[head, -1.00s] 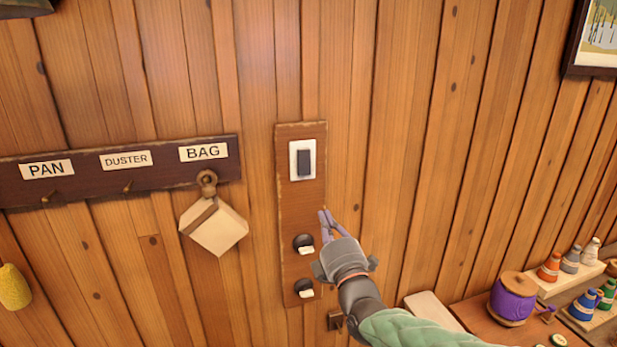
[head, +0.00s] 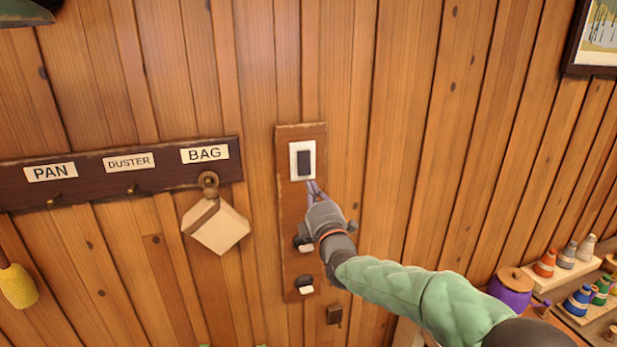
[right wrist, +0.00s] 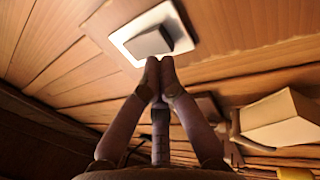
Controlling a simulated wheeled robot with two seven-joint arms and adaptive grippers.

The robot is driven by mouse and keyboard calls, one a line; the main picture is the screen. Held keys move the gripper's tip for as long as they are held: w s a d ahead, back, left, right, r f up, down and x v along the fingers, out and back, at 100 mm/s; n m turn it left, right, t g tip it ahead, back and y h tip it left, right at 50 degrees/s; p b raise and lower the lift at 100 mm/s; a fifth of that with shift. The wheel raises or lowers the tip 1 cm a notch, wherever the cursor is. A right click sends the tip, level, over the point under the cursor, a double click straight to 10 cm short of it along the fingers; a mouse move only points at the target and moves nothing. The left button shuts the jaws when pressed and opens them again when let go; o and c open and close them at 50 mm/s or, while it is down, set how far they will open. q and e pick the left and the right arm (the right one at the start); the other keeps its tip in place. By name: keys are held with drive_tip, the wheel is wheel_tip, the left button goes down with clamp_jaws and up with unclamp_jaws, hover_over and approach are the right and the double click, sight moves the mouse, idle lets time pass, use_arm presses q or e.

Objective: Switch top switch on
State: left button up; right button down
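The top switch (head: 303,163) is a dark rocker on a white plate near the top of a wooden board (head: 288,215) on the wall. In the right wrist view the rocker (right wrist: 151,43) sits just beyond the fingertips. My right gripper (head: 312,184) is just below the white plate, its fingers pointing up at it. In the right wrist view the right gripper (right wrist: 160,64) has its fingertips together with nothing between them. I cannot tell whether they touch the plate. My left gripper is not in view.
Two lower switches (head: 304,286) with white levers are on the same board, the upper one partly behind my gripper. A bag (head: 216,227) hangs from a labelled rack (head: 95,172) at left. Spools and paint bottles (head: 577,300) stand at lower right.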

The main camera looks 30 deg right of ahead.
sight(305, 173)
drive_tip(key=shift+p+x, duration=0.5)
drive_tip(key=shift+x, duration=1.25)
